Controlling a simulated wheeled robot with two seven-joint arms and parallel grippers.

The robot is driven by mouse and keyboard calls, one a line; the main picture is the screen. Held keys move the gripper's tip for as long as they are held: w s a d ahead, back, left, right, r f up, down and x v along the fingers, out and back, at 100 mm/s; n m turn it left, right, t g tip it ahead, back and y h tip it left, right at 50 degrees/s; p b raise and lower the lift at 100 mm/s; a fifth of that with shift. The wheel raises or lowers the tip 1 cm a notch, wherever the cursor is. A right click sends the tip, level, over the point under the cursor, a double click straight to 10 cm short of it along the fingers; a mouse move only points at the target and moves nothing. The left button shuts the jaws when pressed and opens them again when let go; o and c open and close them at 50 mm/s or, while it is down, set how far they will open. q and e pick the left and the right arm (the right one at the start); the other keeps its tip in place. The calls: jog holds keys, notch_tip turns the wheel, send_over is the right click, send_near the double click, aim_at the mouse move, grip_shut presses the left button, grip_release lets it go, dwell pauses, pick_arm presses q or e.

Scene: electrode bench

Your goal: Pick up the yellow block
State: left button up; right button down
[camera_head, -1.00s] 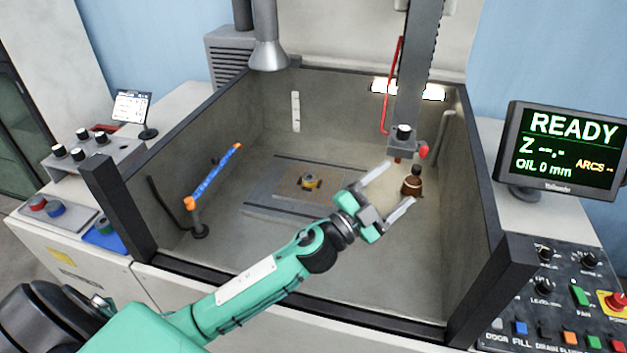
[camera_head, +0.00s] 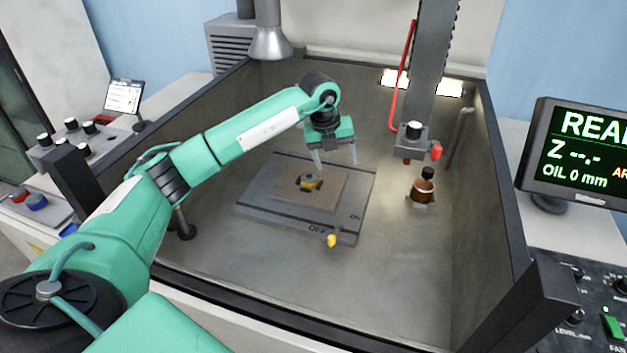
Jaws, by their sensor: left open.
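A small yellow piece with a dark grey round top (camera_head: 310,182) sits on the middle of the flat grey plate (camera_head: 260,208) on the tank floor. It is the best match for the yellow block. My left gripper (camera_head: 336,162) is open and empty, with its fingers pointing down. In the picture it is just above and to the right of the yellow piece, apart from it; its exact height over the plate is hard to tell. My right gripper is not in view.
A yellow knob (camera_head: 331,240) stands at the plate's front edge by ON/OFF marks. A brown bottle (camera_head: 422,188) and a hanging machine head (camera_head: 410,135) are to the right. Grey tank walls (camera_head: 478,200) enclose the floor, which is clear at front right.

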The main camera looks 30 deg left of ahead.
pick_arm(q)
jog(key=a+r+n+g+y, duration=0.1)
jog(key=a+r+n+y, duration=0.15)
jog(key=a, duration=0.55)
jog(key=p, duration=0.2)
send_over(309, 176)
jog(key=s+d, duration=0.1)
jog(key=shift+m, duration=0.35)
notch_tip(309, 176, down, 8)
jog(key=shift+f, duration=0.15)
jog(key=f, duration=0.1)
jog(key=f+p, duration=0.1)
jog(key=f, duration=0.1)
jog(key=w+a+f, duration=0.1)
jog(key=f, duration=0.1)
jog(key=shift+f+p, duration=0.1)
jog(key=shift+p, duration=0.3)
jog(key=shift+d, duration=0.1)
jog(key=shift+c, duration=1.1)
jog(key=c, duration=1.1)
jog(key=shift+c, duration=0.4)
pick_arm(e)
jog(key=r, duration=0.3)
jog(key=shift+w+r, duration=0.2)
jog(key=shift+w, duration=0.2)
